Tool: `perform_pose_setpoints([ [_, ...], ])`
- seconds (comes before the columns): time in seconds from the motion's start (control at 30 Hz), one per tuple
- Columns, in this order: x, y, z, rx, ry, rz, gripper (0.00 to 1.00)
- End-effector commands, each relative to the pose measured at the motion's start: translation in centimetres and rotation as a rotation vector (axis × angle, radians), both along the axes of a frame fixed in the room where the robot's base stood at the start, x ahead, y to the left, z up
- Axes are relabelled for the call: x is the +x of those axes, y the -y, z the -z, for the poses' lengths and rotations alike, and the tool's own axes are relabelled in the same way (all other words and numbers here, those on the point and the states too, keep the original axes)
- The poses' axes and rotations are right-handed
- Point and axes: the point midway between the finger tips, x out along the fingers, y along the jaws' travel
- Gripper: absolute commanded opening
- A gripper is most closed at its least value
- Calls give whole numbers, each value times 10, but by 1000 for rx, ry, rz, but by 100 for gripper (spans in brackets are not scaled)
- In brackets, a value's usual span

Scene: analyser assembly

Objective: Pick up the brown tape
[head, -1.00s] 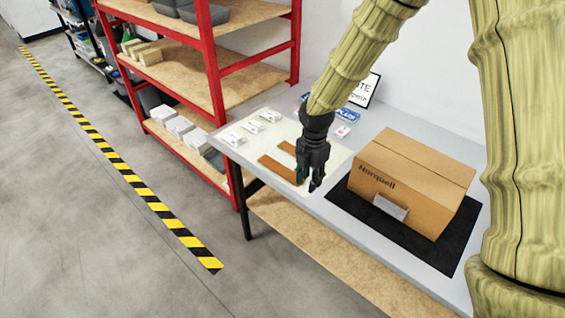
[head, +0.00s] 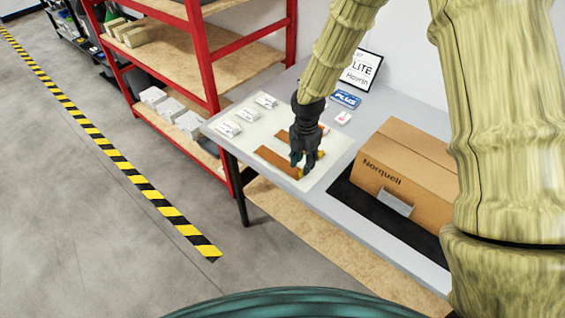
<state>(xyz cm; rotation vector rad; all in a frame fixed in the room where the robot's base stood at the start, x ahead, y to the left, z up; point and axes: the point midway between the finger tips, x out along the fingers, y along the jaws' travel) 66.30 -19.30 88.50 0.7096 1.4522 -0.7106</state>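Two flat brown strips lie on a pale mat (head: 318,178) on the grey table; which is the brown tape I cannot tell. The nearer brown strip (head: 277,162) lies just left of my gripper's fingers. The farther brown strip (head: 287,137) is partly hidden behind my gripper. My gripper (head: 302,166) points down over the right part of the mat, at the strips' right ends. Its dark fingers look apart, with nothing clearly held. Small yellowish bits show beside the fingertips. Whether the fingers touch a strip is unclear.
A cardboard box (head: 410,165) stands on a black mat (head: 347,197) to the right. Several small white items, one a white block (head: 228,129), line the pale mat's left side. A blue box (head: 346,98) and a framed sign (head: 362,68) stand behind. A red shelf (head: 207,65) is left.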

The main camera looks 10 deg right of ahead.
Motion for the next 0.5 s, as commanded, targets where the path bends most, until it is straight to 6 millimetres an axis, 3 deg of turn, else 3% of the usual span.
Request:
perform_pose_setpoints([
  [0.17,2,-1,7,0,0,-1,32],
  [0.5,6,0,40,0,-2,-2,32],
])
